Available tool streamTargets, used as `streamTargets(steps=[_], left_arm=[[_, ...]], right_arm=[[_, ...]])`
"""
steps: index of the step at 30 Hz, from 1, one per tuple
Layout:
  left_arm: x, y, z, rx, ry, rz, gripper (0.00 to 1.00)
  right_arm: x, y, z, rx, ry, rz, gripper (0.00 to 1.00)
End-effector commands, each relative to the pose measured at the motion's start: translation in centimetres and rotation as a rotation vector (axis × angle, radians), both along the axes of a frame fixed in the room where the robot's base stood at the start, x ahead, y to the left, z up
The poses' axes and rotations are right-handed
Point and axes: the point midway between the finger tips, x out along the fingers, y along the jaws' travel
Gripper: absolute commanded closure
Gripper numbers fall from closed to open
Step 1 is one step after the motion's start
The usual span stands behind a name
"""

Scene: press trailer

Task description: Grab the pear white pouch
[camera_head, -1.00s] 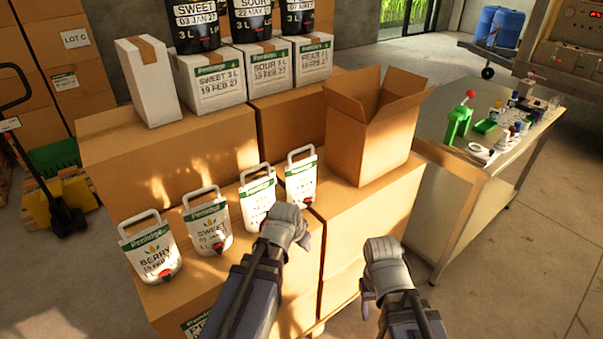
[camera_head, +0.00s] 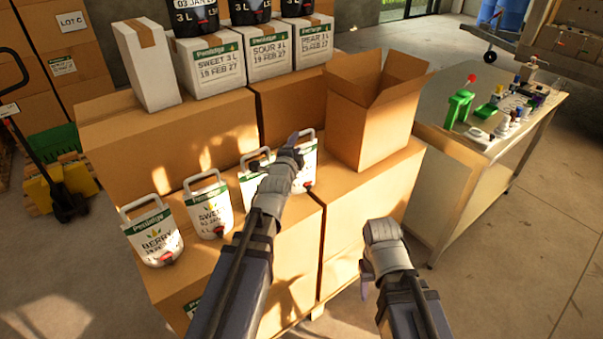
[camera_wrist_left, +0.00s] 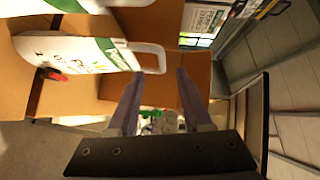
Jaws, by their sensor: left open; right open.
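Several white pouches with loop handles and red taps stand in a row on the cardboard boxes. The left two read BERRY (camera_head: 157,240) and SWEET (camera_head: 210,212). The third pouch (camera_head: 249,188) and the rightmost pouch (camera_head: 308,165) are partly hidden by my left arm, so I cannot read which is pear. My left gripper (camera_head: 296,143) is open at the rightmost pouch's handle. In the left wrist view, a pouch (camera_wrist_left: 85,56) lies ahead, its handle end by the open fingertips (camera_wrist_left: 161,73). My right gripper (camera_head: 367,283) is open and empty, low in front of the boxes.
An open cardboard box (camera_head: 368,125) stands just right of the pouches. White cartons (camera_head: 215,72) with black pouches on top stand behind. A bench (camera_head: 500,150) with a green press (camera_head: 458,108) and small bottles is at the right. Floor is clear at the lower right.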

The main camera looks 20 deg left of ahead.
Motion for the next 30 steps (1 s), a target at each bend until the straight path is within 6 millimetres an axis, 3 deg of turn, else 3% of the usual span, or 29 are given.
streamTargets(steps=[4, 11, 21, 30], left_arm=[[1.9, 0.1, -0.3, -0.001, 0.001, 0.0, 0.5], [2.4, 0.1, -0.3, -0.001, 0.002, 0.0, 0.5], [6.9, 0.4, -0.6, -0.002, 0.002, 0.0, 0.5], [7.1, 0.4, -0.6, -0.002, 0.002, 0.0, 0.54]], right_arm=[[0.0, 0.0, -0.3, 0.0, 0.0, 0.0, 0.5], [0.0, 0.0, -0.2, 0.0, 0.0, 0.0, 0.5], [0.0, 0.0, -0.6, 0.0, 0.0, 0.0, 0.5], [0.0, 0.0, -0.5, 0.0, 0.0, 0.0, 0.5]])
